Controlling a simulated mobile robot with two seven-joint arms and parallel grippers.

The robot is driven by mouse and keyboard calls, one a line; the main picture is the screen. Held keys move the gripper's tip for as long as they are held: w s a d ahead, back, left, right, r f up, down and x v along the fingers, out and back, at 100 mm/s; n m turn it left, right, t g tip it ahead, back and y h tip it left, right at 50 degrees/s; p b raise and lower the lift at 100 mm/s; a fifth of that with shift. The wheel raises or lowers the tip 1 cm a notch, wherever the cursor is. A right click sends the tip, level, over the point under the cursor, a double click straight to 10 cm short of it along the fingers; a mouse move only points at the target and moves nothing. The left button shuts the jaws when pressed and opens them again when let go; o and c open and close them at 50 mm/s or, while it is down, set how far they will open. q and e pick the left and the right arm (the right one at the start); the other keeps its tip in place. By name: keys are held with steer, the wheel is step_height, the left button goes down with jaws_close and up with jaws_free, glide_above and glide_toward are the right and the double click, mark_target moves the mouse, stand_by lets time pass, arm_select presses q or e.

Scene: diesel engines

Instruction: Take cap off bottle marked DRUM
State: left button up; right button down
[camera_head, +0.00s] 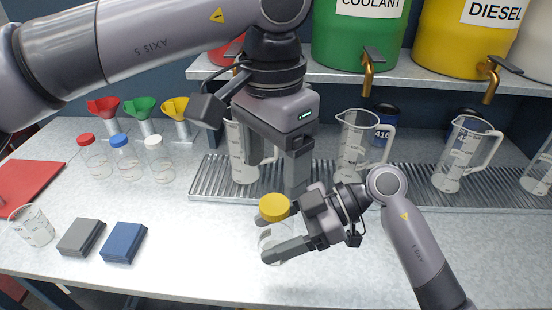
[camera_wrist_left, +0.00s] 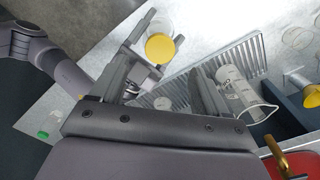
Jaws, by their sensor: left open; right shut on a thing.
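A clear bottle (camera_head: 273,240) with a yellow cap (camera_head: 273,207) stands upright at the front middle of the bench. No DRUM marking can be read on it. My right gripper (camera_head: 265,241) is shut on the bottle's body from the right, below the cap. My left gripper (camera_head: 276,180) is open and empty, fingers pointing down, above and behind the cap and apart from it. In the left wrist view the yellow cap (camera_wrist_left: 160,47) shows beyond the gap between my left fingers, with the clear bottle (camera_wrist_left: 160,24) partly hidden behind it.
Clear jugs (camera_head: 357,145) stand on a ribbed metal drip tray (camera_head: 408,192) behind the bottle, under drums with brass taps. Bottles with red, blue (camera_head: 120,141) and white caps stand at left, near funnels (camera_head: 146,108). A grey and a blue block (camera_head: 124,242) lie front left.

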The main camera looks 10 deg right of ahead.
mark_target(275, 204)
arm_select(q)
steer(key=shift+f, duration=3.2)
steer(key=c, duration=1.2)
